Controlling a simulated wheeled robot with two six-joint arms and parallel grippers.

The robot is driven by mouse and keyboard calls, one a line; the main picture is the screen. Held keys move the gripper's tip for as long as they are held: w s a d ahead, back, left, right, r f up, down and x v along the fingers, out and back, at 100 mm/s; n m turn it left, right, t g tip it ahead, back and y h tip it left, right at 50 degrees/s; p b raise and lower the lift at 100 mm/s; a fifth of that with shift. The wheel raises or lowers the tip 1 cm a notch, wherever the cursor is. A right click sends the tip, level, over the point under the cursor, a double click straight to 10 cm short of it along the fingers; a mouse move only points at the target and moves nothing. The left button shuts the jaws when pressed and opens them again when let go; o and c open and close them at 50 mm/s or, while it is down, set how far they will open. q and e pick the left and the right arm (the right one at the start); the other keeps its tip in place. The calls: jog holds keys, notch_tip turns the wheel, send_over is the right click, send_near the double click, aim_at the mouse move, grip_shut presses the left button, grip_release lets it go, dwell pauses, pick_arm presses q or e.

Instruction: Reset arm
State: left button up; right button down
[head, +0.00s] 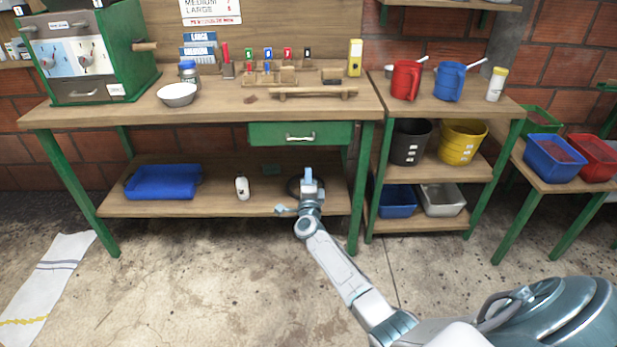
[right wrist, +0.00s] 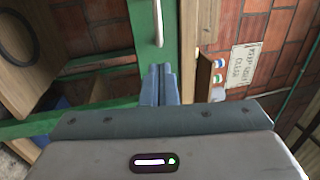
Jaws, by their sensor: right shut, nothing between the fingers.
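My right arm reaches from the lower right of the head view toward the workbench. Its gripper (head: 309,180) is shut and empty, in front of the bench's lower shelf and below the green drawer (head: 301,134). In the right wrist view the two fingers of the right gripper (right wrist: 160,78) are together with nothing between them. The drawer's front and pale handle (right wrist: 158,24) show just beyond the fingertips. A dark round thing (head: 294,186) on the lower shelf is partly hidden behind the gripper. My left gripper is not in view.
The wooden workbench (head: 215,112) holds a green machine (head: 75,45), a white bowl (head: 177,95) and small parts. A shelf unit (head: 440,170) stands right.

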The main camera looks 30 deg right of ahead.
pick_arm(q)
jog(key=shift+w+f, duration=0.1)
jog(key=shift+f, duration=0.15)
pick_arm(e)
jog(key=shift+s+a+f, duration=0.15)
jog(key=shift+s+f, duration=0.05)
jog(key=shift+f, duration=0.1)
